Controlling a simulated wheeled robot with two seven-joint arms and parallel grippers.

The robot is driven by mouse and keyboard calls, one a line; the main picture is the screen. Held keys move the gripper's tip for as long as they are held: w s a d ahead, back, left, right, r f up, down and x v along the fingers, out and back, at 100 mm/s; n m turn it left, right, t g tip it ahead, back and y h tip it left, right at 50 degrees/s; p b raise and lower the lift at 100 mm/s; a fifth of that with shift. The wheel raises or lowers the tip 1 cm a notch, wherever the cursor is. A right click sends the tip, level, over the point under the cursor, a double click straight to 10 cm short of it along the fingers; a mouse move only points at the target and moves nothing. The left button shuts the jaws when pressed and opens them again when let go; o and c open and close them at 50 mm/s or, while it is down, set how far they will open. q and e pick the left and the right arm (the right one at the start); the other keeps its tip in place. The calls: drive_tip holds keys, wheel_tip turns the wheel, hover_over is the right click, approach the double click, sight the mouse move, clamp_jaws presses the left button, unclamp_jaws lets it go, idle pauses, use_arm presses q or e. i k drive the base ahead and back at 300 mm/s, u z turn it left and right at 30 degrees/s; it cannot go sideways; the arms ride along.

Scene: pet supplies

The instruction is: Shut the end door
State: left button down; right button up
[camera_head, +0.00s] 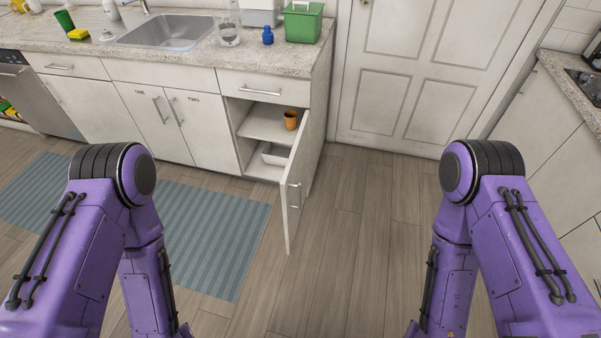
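The end door (296,182) is a white cabinet door at the right end of the lower cabinets. It stands wide open, swung out toward me, with a silver bar handle (295,195) near its free edge. The open cabinet (246,135) behind it shows a shelf with an orange cup (291,120) and a white bin (275,154) below. My two purple arms come in from the left and right, well apart from the door. Both grippers are below the picture and cannot be seen.
A blue striped mat (222,235) lies on the wood floor left of the door. The floor (365,235) right of the door is clear. A counter (210,58) with a sink runs above the cabinets. Another counter (575,85) stands at the right.

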sight(294, 182)
drive_tip(key=k, duration=1)
drive_tip(key=z, duration=0.65)
drive_tip(key=i, duration=1.65)
drive_tip(key=u, duration=0.65)
